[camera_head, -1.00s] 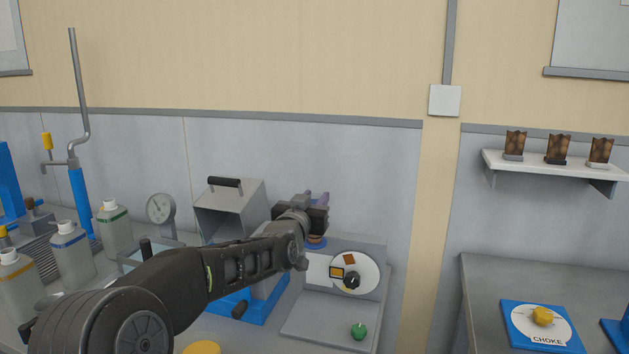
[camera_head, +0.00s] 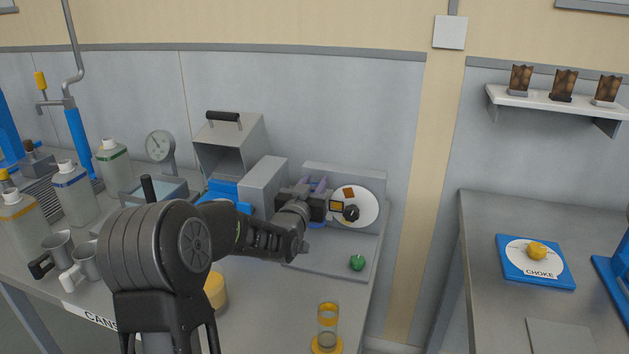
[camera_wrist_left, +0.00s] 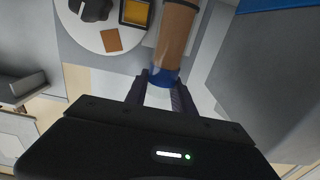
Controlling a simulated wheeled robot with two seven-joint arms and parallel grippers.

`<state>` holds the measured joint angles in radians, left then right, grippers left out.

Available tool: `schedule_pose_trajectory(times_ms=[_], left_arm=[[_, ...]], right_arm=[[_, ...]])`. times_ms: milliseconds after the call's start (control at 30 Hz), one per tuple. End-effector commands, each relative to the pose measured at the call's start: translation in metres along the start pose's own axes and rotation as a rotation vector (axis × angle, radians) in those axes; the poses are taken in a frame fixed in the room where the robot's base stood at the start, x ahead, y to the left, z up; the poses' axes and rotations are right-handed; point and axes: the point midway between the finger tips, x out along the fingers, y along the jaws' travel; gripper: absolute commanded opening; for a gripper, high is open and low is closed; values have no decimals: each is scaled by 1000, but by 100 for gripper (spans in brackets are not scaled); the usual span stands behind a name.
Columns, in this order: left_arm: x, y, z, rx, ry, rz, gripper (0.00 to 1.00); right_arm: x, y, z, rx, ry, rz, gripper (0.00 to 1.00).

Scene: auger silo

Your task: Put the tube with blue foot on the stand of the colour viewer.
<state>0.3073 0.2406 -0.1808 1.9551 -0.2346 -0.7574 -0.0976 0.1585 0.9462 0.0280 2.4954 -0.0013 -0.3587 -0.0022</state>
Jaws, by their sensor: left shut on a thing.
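My left gripper (camera_head: 318,188) is shut on the tube with blue foot. In the left wrist view, the brown tube (camera_wrist_left: 177,32) and its blue foot (camera_wrist_left: 163,77) show at the fingers. In the head view most of the tube is hidden behind the gripper; a bit of blue foot (camera_head: 316,226) shows below it. I cannot tell whether the foot touches anything. My right gripper is out of view.
A tube with a yellow foot (camera_head: 328,325) stands at the bench front. A green knob (camera_head: 357,263) sits on the viewer's base. A grey box (camera_head: 263,185) is close left of the gripper. Bottles, cans and a gauge (camera_head: 160,146) crowd the left.

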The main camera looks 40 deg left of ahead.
Motion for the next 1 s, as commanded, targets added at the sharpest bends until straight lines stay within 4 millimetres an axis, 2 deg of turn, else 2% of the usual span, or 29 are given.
schedule_pose_trajectory(times_ms=[133,433,967,1000], left_arm=[[0,0,5,0,-1,0,0],[0,0,39,0,-2,1,0],[0,0,45,0,1,0,0],[0,0,44,0,0,0,33]], right_arm=[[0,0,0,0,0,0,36],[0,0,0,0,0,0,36],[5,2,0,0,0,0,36],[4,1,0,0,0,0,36]])
